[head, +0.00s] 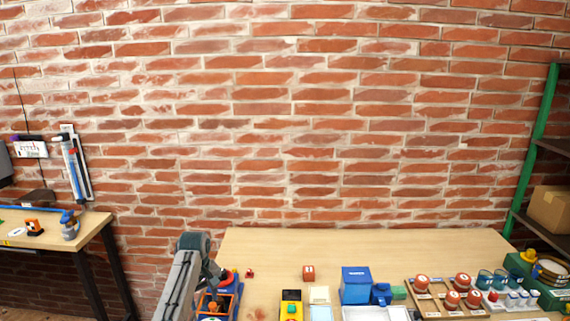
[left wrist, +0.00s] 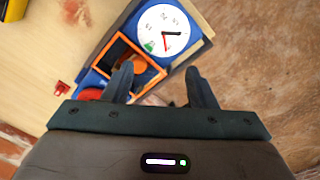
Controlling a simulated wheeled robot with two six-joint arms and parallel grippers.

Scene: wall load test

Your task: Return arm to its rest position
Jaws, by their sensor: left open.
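My left arm (head: 180,285) comes up from the bottom edge in the head view, bent at a grey joint, at the left end of the wooden table (head: 270,250). In the left wrist view my left gripper (left wrist: 160,90) has its two dark fingers spread apart with nothing held between them. Beyond the fingers lie an orange-framed tray (left wrist: 118,50) and a blue unit with a round white dial (left wrist: 163,32). How high the fingers are above them I cannot tell. My right gripper is not in view.
The table holds a blue box (head: 355,284), a blue mug (head: 381,294), a yellow device (head: 291,307), and a wooden tray (head: 430,305) with red-topped jars. A brick wall (head: 300,130) stands behind. A green-framed shelf (head: 535,150) is at right, a side bench (head: 85,225) at left. The table's back strip is clear.

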